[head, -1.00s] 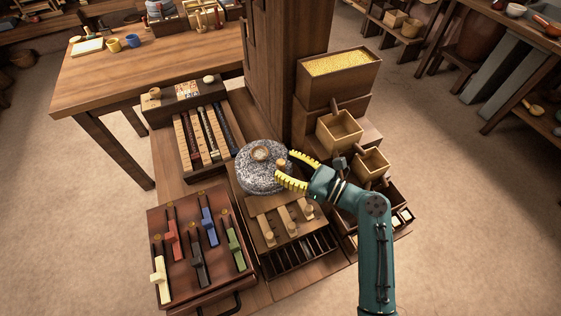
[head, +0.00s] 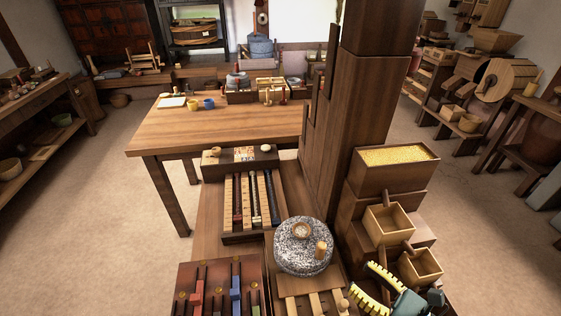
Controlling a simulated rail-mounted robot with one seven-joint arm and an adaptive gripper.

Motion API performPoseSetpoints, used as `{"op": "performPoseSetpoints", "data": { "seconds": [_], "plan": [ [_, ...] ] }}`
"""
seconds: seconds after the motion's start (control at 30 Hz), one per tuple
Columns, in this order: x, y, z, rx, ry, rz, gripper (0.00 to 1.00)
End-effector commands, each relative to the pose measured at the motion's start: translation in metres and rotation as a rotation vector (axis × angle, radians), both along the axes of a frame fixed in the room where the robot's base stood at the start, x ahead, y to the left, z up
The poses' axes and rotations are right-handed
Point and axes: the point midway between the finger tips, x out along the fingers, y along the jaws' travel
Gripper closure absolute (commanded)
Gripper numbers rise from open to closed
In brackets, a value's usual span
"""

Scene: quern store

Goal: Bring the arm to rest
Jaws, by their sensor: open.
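My gripper (head: 375,287) shows at the bottom right of the head view, its yellow ribbed fingers spread open with nothing between them. It is just right of and nearer than the grey speckled quern stone (head: 290,250), apart from it in the picture. The quern has a round wooden-rimmed eye on top and an upright wooden handle peg (head: 321,248) at its right side. Most of my arm is below the frame.
A bin of yellow grain (head: 398,157) and wooden scoop boxes (head: 389,224) stand right of the quern, close to my gripper. A tall wooden post (head: 372,100) rises behind. A slider board (head: 188,270) lies at lower left. A table (head: 220,135) stands farther back.

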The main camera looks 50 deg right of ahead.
Motion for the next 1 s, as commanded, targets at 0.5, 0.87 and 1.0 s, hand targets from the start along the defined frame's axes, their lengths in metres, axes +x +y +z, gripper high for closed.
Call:
{"op": "performPoseSetpoints", "data": {
  "seconds": [0.5, 0.87, 1.0],
  "plan": [
    [0.165, 0.145, 0.115, -0.192, -0.008, 0.499, 0.47],
    [0.262, 0.345, 0.306, -1.287, -0.198, 0.591, 0.47],
    [0.252, 0.378, 0.397, -1.847, -0.321, 0.312, 0.47]
  ]
}}
